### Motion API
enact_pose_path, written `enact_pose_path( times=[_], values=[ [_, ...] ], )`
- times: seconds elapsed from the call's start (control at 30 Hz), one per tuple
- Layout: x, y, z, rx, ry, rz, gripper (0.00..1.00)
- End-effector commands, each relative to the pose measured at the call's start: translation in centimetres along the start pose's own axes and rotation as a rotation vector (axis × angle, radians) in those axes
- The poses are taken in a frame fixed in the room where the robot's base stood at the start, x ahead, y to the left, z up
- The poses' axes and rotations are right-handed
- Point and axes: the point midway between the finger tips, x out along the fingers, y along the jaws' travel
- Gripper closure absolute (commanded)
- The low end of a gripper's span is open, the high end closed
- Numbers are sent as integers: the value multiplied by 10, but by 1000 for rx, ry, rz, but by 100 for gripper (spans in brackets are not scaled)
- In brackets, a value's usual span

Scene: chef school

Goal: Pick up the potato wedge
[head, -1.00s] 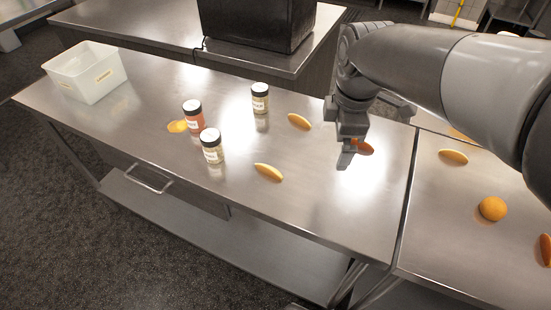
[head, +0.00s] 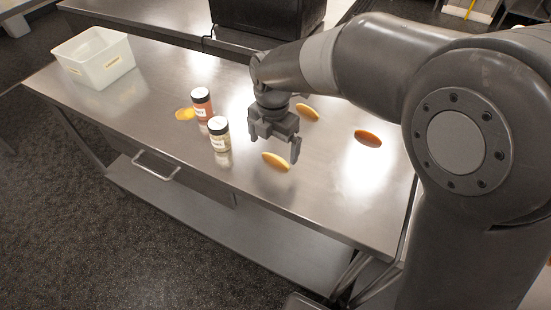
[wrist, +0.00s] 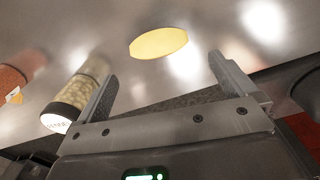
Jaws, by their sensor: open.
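My gripper (head: 273,150) is open and empty, just above and close to this wedge in the head view. In the wrist view a yellow wedge (wrist: 158,43) lies beyond the fingertips, between the open fingers (wrist: 163,72) and apart from them. A darker orange-brown wedge (head: 367,138) lies to the right.
A jar with pale contents (head: 219,134) stands left of my gripper, with a red-filled jar (head: 202,103) behind it. A flat yellow piece (head: 185,114) lies beside them. A white bin (head: 97,60) stands at the far left. The table between bin and jars is clear.

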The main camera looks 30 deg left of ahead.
Motion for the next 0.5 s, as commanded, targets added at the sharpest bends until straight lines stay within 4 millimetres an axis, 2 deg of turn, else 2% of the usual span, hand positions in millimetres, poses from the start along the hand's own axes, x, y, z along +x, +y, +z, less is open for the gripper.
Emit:
enact_pose_path(
  times=[0.3, 0.5],
  values=[
    [43, 0, 6, 1, 1, -2, 0],
    [52, 1, 7, 2, 0, 0, 0]
  ],
)
